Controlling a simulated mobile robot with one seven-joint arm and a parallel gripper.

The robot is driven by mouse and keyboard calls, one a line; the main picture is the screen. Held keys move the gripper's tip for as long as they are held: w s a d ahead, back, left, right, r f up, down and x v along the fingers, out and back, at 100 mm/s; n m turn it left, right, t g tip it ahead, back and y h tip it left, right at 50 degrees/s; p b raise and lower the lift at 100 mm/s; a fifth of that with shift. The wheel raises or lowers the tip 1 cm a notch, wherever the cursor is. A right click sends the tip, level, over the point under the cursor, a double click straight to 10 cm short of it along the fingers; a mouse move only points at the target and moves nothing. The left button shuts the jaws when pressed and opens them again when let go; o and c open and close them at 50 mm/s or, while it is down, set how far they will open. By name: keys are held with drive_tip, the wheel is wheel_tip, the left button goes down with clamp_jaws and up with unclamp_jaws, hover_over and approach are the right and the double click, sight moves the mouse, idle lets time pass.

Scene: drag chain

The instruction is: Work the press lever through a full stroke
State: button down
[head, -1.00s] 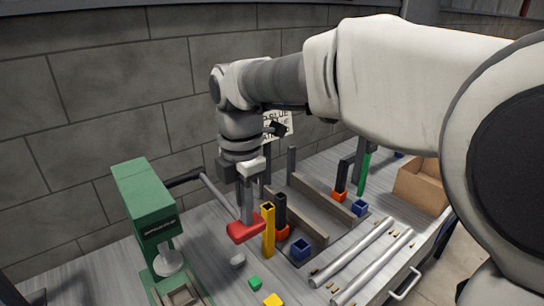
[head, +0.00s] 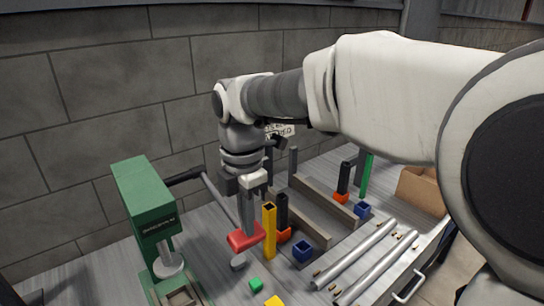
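The green press (head: 146,205) stands at the left, with a pale round ram (head: 168,265) below its head. Its lever (head: 218,203) slopes down to the right from a black sleeve at the press and ends in a red handle (head: 243,239). My gripper (head: 247,228) points straight down over the handle. Its dark fingers look together as one narrow column. Their tips meet the upper side of the red handle. I cannot see a finger on each side of it.
A yellow post (head: 268,230) stands close to the right of the handle, with a black post (head: 282,212) behind it. A grey disc (head: 238,262), a green cube (head: 255,285) and a blue box (head: 302,251) lie nearby. Metal rods (head: 355,250) lie at the right.

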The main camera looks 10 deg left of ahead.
drive_tip(key=shift+f, duration=0.2)
drive_tip(key=shift+w+a+f+b, duration=0.1)
drive_tip(key=shift+f+b, duration=0.25)
drive_tip(key=shift+f, duration=0.3)
drive_tip(key=shift+w+a+f+b, duration=0.1)
drive_tip(key=shift+f+b, duration=0.2)
drive_tip(key=shift+f, duration=0.3)
drive_tip(key=shift+f, duration=0.15)
wheel_tip(320, 180, up, 14)
drive_tip(key=p, duration=1.2)
drive_tip(key=shift+p, duration=0.35)
